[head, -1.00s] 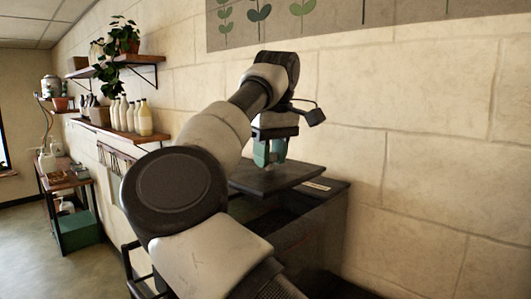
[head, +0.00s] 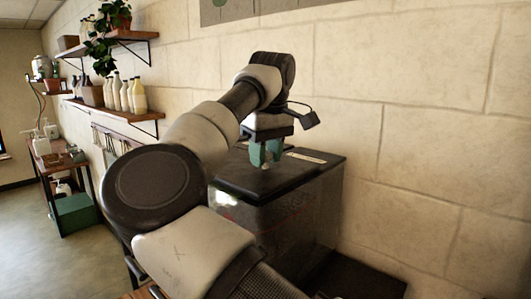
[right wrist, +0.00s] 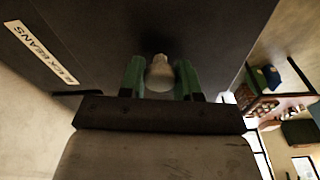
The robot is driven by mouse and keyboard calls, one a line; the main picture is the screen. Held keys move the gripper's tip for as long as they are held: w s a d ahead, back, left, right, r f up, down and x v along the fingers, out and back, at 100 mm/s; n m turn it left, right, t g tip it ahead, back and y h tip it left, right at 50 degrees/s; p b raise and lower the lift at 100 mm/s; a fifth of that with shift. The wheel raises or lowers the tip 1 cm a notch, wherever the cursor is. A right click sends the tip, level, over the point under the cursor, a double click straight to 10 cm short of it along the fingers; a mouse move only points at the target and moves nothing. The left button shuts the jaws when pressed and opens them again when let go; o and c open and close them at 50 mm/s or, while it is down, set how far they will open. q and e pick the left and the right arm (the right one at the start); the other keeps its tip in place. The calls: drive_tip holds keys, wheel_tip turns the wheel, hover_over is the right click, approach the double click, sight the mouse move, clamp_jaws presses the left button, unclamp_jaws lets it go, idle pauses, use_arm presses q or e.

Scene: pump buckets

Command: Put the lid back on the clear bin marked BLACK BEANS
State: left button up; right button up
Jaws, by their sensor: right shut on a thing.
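The dark bin (head: 300,222) with see-through sides stands against the wall in the head view. A pale label strip (head: 307,156) lies on its top toward the back. The strip reads BLACK BEANS (right wrist: 42,53) in the right wrist view. My right gripper (head: 266,153), with teal fingers, is shut on the pale knob (right wrist: 160,73) of the dark lid (head: 245,178). The lid lies level at the bin's top, over the opening. I cannot tell whether a thin gap remains under it. My arm hides the lid's left part. My left gripper is out of view.
Wall shelves at the left hold several bottles (head: 125,95) and a plant (head: 104,40). A side table (head: 60,160) with a green box (head: 75,215) stands farther left. A dark low surface (head: 360,278) is right of the bin. The floor at left is clear.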

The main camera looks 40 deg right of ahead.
idle(1.0)
drive_tip(key=shift+p, duration=0.4)
drive_tip(key=shift+f, duration=0.65)
idle(1.1)
drive_tip(key=o, duration=1.5)
drive_tip(key=shift+r, duration=0.1)
drive_tip(key=shift+r+p, duration=0.4)
drive_tip(key=shift+r, duration=3.05)
